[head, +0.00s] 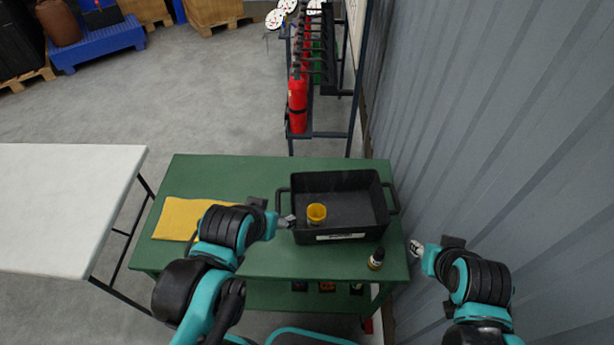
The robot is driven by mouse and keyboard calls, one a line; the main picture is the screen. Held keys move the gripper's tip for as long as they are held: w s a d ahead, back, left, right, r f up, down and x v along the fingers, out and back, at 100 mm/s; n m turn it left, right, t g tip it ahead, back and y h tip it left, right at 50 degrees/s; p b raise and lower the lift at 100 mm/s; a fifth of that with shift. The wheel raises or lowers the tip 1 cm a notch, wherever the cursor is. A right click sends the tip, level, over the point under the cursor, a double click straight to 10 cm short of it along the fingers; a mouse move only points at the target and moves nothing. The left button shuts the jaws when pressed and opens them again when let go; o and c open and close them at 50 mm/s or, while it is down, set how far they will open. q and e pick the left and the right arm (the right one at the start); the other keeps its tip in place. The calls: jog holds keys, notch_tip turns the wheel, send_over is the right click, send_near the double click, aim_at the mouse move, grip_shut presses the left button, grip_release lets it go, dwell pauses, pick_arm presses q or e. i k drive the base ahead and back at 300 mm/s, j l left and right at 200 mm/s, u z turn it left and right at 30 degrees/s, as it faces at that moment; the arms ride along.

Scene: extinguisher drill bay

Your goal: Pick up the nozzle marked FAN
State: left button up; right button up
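A small black piece with a yellowish-white band or label (376,260) stands on the green table (230,172) near its front right corner. A yellow cup-like piece (316,212) is in the front left part of the black crate (345,181). I cannot read a FAN mark on either one. My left gripper (287,222) is at the crate's front left corner, by its left handle; I cannot tell if it touches. My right gripper (416,247) is just off the table's right edge, right of the small black piece. Both grippers' fingers are too small to judge.
A yellow cloth (178,220) lies on the table's left part, partly behind my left arm. A white table (65,200) stands at the left. A rack with red extinguishers (298,103) stands behind the table. A corrugated wall (500,120) closes the right side.

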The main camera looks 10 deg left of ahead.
aim_at(374, 264)
jog(key=k+j+z, duration=0.1)
jog(key=z, duration=0.35)
jog(key=k+j+z, duration=0.1)
jog(key=j+z, duration=0.15)
jog(key=z, duration=0.2)
jog(key=k+j+z, duration=0.15)
jog(key=z, duration=0.3)
